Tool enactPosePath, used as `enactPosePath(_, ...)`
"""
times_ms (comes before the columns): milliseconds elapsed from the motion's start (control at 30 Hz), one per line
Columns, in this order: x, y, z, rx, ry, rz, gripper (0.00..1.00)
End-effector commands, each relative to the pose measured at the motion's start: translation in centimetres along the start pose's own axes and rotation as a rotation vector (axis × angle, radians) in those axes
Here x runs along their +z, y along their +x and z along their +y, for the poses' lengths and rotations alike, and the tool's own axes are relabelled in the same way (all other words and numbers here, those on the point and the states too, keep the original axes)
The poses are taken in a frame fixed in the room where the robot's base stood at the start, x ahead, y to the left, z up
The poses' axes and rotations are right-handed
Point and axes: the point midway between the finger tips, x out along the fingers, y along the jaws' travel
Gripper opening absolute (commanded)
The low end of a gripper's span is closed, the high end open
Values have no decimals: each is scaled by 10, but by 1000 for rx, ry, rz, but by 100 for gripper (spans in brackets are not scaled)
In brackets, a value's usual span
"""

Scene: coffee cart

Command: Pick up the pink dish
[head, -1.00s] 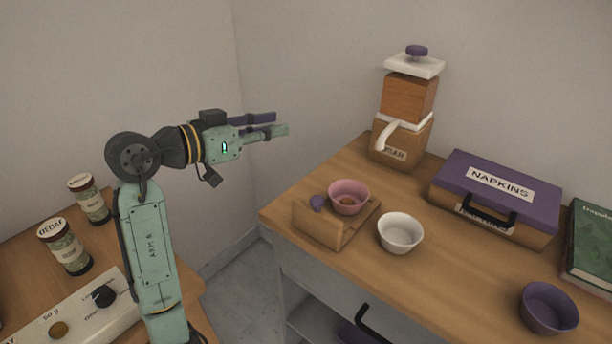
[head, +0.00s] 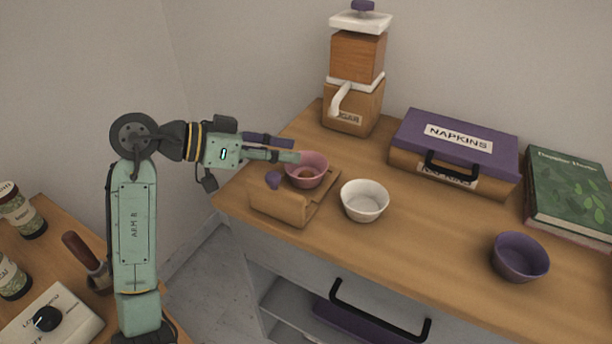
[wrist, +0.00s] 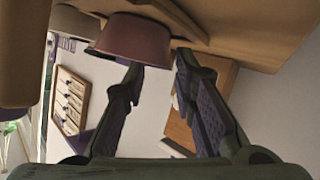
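A small brown patch shows inside the dish. My gripper (head: 295,149) is open, its fingers apart and level, with the tips at the dish's left rim in the head view. In the wrist view the dish (wrist: 132,42) is just beyond the fingertips, mostly toward the left finger. The left fingertip overlaps the dish's edge there; I cannot tell whether they touch. Nothing is held.
A white bowl (head: 364,202) stands close right of the wooden box (head: 280,205). Behind are a wooden grinder-like sugar container (head: 354,100) and a purple napkins case (head: 460,133). A purple bowl (head: 519,258) and green book (head: 570,190) are farther right. The counter's middle front is clear.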

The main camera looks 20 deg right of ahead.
Motion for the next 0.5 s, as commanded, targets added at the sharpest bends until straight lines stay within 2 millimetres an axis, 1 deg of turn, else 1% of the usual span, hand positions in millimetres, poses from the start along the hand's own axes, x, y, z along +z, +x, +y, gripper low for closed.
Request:
enactPosePath(33, 2, 9, 0, 0, 1, -1, 25)
enactPosePath(167, 1, 21, 0, -1, -1, -1, 25)
enactPosePath(433, 0, 23, 0, -2, -1, 0, 25)
enactPosePath(500, 0, 23, 0, -2, -1, 0, 21)
